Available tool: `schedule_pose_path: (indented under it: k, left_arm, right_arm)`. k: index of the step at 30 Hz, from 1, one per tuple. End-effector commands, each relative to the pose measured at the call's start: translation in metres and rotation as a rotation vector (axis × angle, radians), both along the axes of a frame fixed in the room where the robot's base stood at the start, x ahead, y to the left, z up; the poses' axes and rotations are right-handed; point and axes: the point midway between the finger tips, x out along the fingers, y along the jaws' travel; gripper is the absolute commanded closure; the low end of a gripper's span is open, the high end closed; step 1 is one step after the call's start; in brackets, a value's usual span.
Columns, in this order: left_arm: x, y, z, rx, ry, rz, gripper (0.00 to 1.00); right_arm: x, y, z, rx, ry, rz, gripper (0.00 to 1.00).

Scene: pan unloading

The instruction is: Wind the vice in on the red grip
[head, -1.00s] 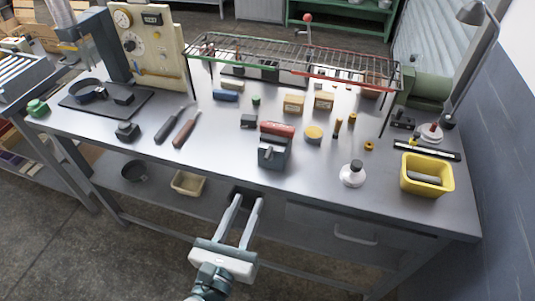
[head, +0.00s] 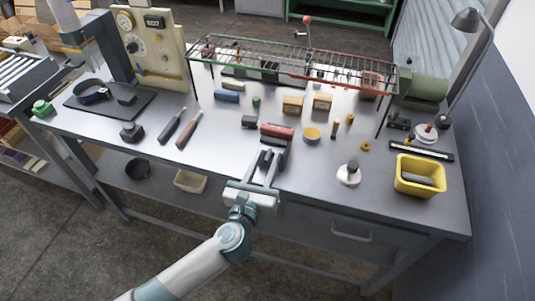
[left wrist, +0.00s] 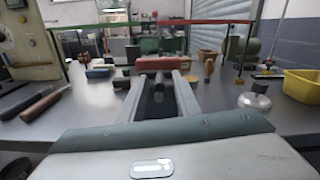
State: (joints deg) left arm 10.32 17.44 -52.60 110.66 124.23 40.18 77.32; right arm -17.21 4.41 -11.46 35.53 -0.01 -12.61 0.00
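The vice (head: 284,146) is a small dark grey block at the front of the grey bench, partly hidden by my left gripper. The red grip (head: 277,130) lies crosswise at its far side; it also shows in the left wrist view (left wrist: 157,62), just beyond the fingertips. My left gripper (head: 271,157) comes from the bench's front edge with its two fingers apart and pointing at the vice. In the left wrist view the gripper (left wrist: 159,80) has a gap between its fingers, with a dark part of the vice visible there. Contact cannot be told. My right gripper is not in view.
A wire rack (head: 290,60) stands over the back of the bench. A white round base with a knob (head: 349,174) and a yellow bin (head: 420,176) stand to the right. Bare bench lies between the tools and vice.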

Motion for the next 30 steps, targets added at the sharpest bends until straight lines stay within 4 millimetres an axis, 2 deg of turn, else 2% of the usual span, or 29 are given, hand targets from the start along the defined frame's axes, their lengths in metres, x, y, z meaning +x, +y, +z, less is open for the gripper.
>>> schedule_pose_path:
  k: [5, 14, 18, 30]
  left_arm:
    - [0.0099, -0.0035, 0.0004, 0.0, 0.0, -0.001, 0.7]
    - [0.011, -0.0036, -0.0004, 0.0, 0.001, -0.001, 0.7]
    - [0.0109, -0.0036, -0.0003, 0.0, 0.0, 0.0, 1.0]
    - [0.0105, -0.0045, 0.0005, 0.023, -0.006, 0.0, 1.0]
  right_arm:
    - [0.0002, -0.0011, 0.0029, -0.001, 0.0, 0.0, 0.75]
    - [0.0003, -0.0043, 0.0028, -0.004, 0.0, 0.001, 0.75]
    - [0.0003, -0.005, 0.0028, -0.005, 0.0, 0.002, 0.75]
    - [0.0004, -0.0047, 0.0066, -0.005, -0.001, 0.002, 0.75]
